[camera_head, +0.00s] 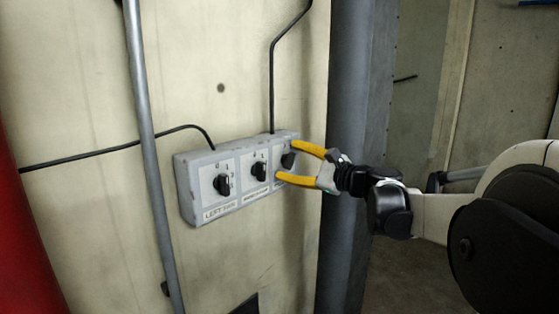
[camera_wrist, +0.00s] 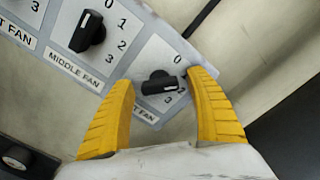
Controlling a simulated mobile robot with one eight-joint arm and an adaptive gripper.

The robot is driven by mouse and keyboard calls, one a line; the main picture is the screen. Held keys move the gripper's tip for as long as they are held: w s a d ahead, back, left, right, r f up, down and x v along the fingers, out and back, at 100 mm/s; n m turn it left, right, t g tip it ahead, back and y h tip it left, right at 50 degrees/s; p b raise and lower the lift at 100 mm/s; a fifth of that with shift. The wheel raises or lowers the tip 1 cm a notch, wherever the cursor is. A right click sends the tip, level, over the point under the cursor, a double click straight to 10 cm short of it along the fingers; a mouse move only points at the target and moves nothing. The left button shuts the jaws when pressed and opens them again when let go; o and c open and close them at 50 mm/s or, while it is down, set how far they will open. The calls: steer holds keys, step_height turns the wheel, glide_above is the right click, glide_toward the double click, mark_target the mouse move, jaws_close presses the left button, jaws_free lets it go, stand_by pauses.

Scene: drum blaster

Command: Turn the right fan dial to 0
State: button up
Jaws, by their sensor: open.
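The right fan dial (camera_head: 287,160) is a black knob at the right end of the grey control box (camera_head: 207,206). In the wrist view the dial (camera_wrist: 158,84) has its white-marked end pointing right, between the printed 0 above and 3 below. In the head view my gripper (camera_head: 290,161) reaches the box from the right.
The left fan dial (camera_head: 222,184) and middle fan dial (camera_head: 259,171) sit on the same box, left of my gripper. A grey pipe (camera_head: 150,160) runs down the wall at left. A thick dark column (camera_head: 352,120) stands just right of the box.

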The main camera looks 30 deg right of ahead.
steer(key=c, duration=1.2)
steer(key=shift+n, duration=0.3)
steer(key=n+b, duration=0.2)
steer(key=n, duration=0.1)
steer(key=shift+n+b, duration=0.9)
steer(key=shift+n, duration=1.2)
steer(key=o, duration=1.2)
